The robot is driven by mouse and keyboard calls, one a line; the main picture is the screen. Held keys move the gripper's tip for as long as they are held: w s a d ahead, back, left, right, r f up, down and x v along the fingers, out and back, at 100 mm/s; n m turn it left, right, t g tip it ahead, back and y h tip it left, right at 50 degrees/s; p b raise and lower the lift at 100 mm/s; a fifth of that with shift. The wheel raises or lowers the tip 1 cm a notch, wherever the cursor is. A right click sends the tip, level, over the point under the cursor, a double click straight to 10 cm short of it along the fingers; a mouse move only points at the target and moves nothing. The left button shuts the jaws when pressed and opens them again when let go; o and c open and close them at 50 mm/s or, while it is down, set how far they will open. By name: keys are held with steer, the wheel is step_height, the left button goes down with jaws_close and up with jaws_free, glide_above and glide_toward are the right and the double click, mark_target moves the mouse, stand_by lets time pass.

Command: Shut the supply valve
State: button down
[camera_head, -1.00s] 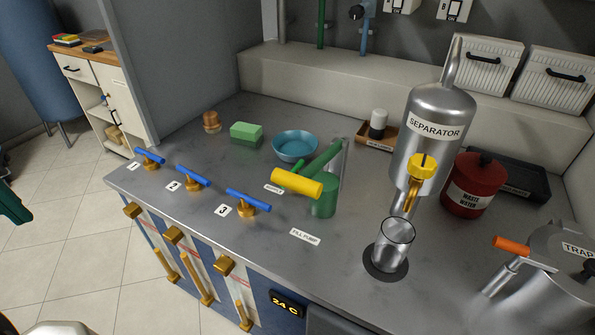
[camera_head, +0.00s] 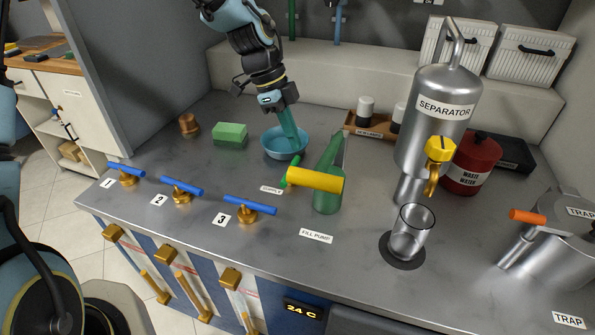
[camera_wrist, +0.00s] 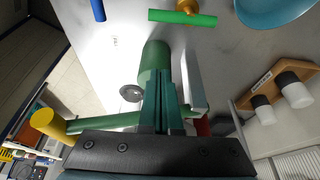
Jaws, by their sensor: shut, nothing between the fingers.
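The supply valve is a small green bar handle (camera_head: 288,175) behind the "SUPPLY" label (camera_head: 271,189), partly hidden by the fill pump's yellow grip. In the wrist view the green handle (camera_wrist: 182,18) lies across the top, over a brass base (camera_wrist: 187,5). My gripper (camera_head: 297,148) points down in front of the blue bowl (camera_head: 272,144), just behind the valve in the picture. Its teal fingers are shut and empty; they also show in the wrist view (camera_wrist: 165,95). No contact with the handle shows.
The green fill pump (camera_head: 328,190) with its yellow grip (camera_head: 315,180) stands close to the right of the valve. Three blue-handled valves (camera_head: 250,205) line the left front. A glass (camera_head: 411,230) stands under the separator (camera_head: 436,120). The counter's front middle is clear.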

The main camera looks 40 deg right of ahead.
stand_by(0.3)
steer(key=p+x, duration=0.3)
steer(key=x, duration=0.6)
steer(key=shift+s+f, duration=0.2)
steer(key=shift+f, duration=0.15)
steer(key=shift+w+a+f+p, duration=0.1)
steer(key=shift+w+a+p, duration=0.25)
steer(key=shift+w, duration=0.25)
steer(key=shift+w+a+f+p, duration=0.1)
steer(key=shift+w+a+p, duration=0.25)
steer(key=shift+w, duration=0.2)
steer(key=shift+w+a+f, duration=0.3)
steer(key=shift+w+f, duration=0.05)
steer(key=shift+w, duration=0.2)
steer(key=shift+w, duration=0.1)
steer(key=shift+a+m, duration=0.1)
steer(key=shift+m, duration=0.2)
